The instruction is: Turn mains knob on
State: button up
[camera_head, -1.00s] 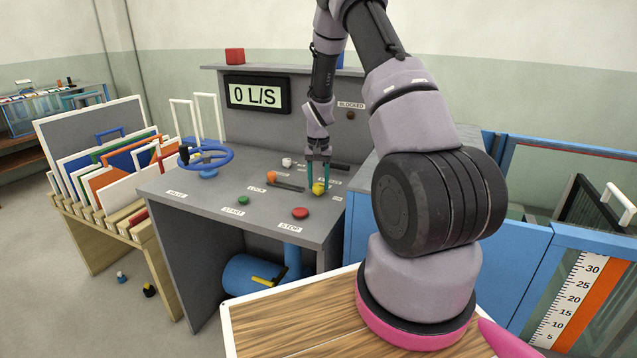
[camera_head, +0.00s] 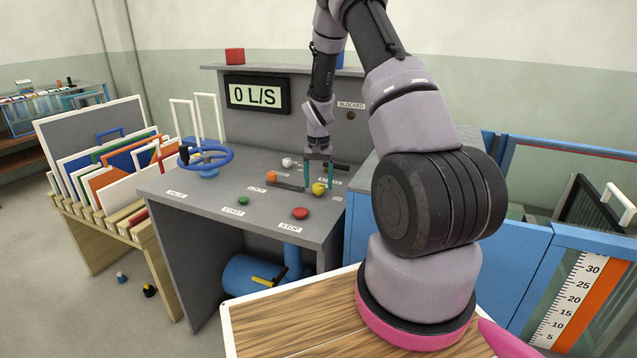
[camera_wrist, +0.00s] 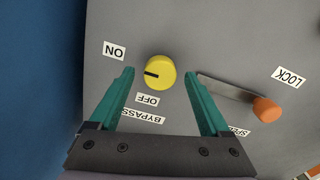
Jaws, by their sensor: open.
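The yellow knob (camera_head: 318,189) stands on the grey console top near its right side. In the wrist view the yellow knob (camera_wrist: 163,68) has a black pointer mark on its left part. The ON label (camera_wrist: 114,51) is to its upper left and the OFF label (camera_wrist: 148,99) is just below it. My gripper (camera_head: 319,186) points down over the console with its teal fingers apart. In the wrist view my gripper (camera_wrist: 160,74) has one fingertip on each side of the knob, with a visible gap on both sides.
An orange slider knob (camera_wrist: 266,109) is right of the gripper in the wrist view, by the LOCK label (camera_wrist: 289,77). A red button (camera_head: 300,213), a green button (camera_head: 243,201) and a blue handwheel (camera_head: 207,158) are on the console. The display (camera_head: 258,93) reads 0 L/S.

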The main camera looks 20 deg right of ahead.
notch_tip(320, 180, up, 10)
jog(key=shift+r, duration=0.25)
dwell(0.5)
notch_tip(320, 180, up, 11)
jog(key=t, duration=0.2)
send_over(318, 185)
jog(key=s+a, duration=0.2)
jog(key=s, duration=0.2)
jog(key=s+a+r+t, duration=0.1)
jog(key=s+a+r, duration=0.2)
jog(key=s+r, duration=0.55)
jog(key=s+a+r+n+t+y, duration=0.1)
jog(key=s+r, duration=0.3)
jog(key=s, duration=0.5)
jog(key=s+a+r+n+t+y, duration=0.1)
jog(key=s+a+r+t, duration=0.2)
jog(key=s, duration=0.6)
notch_tip(318, 185, up, 2)
jog(key=shift+s+a+r, duration=0.15)
jog(key=shift+a, duration=0.35)
